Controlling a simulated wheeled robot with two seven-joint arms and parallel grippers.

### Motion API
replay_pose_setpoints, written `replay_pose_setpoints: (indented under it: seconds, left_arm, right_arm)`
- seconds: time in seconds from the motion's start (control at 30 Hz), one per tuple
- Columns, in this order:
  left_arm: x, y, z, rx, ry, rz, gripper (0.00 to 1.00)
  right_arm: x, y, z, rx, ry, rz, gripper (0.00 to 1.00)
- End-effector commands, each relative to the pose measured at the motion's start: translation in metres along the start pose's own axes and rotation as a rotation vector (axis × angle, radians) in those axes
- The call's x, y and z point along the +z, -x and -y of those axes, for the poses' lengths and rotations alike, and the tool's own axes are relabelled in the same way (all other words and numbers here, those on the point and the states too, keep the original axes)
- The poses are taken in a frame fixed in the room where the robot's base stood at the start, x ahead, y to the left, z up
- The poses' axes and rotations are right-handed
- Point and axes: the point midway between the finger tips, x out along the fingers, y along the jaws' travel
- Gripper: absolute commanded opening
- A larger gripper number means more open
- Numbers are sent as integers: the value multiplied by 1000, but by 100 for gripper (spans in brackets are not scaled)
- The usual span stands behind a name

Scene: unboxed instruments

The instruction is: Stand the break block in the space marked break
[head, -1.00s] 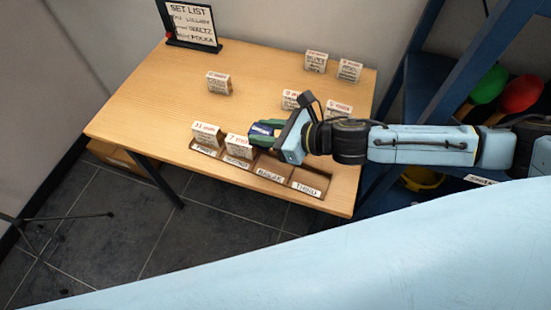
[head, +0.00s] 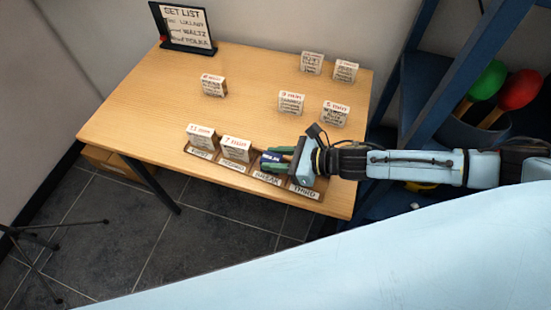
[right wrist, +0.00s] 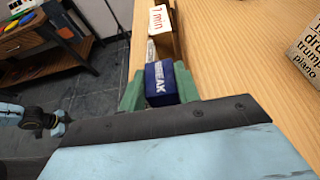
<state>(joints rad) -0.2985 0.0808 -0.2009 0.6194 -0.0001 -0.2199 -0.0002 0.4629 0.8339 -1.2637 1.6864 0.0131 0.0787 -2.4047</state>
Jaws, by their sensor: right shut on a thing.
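The break block (right wrist: 160,82) is dark blue with white BREAK lettering. My right gripper (head: 275,158) is shut on it, with a green finger on each side in the right wrist view. In the head view the block (head: 271,156) is over the break space of the brown tray, just behind the BREAK label (head: 267,178). The fingers hide much of that space, and I cannot tell whether the block touches the tray floor.
White blocks marked 11 min (head: 201,136) and 7 min (head: 236,149) stand in the first and second spaces. Several other white blocks and the set list board (head: 184,27) stand on the table (head: 150,95).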

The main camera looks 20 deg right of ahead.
Motion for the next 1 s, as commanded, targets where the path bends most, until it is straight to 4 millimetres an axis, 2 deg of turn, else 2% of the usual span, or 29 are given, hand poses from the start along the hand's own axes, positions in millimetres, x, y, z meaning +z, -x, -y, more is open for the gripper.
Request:
replay_pose_setpoints:
  seconds: [0.37,0.4,0.53,0.9,1.0]
  left_arm:
    - [2,-3,3,-4,-1,3,36]
    - [3,-2,3,-4,-2,4,36]
    - [3,-2,4,-6,-2,4,36]
    - [3,2,6,-7,-2,4,36]
    - [3,2,5,-6,-1,4,36]
  right_arm:
    - [-4,-2,0,0,2,1,10]
    - [-4,-2,0,-1,2,0,36]
    - [-3,-1,0,0,1,0,53]
    - [1,0,0,0,0,0,54]
    - [-1,14,1,-3,0,-3,54]
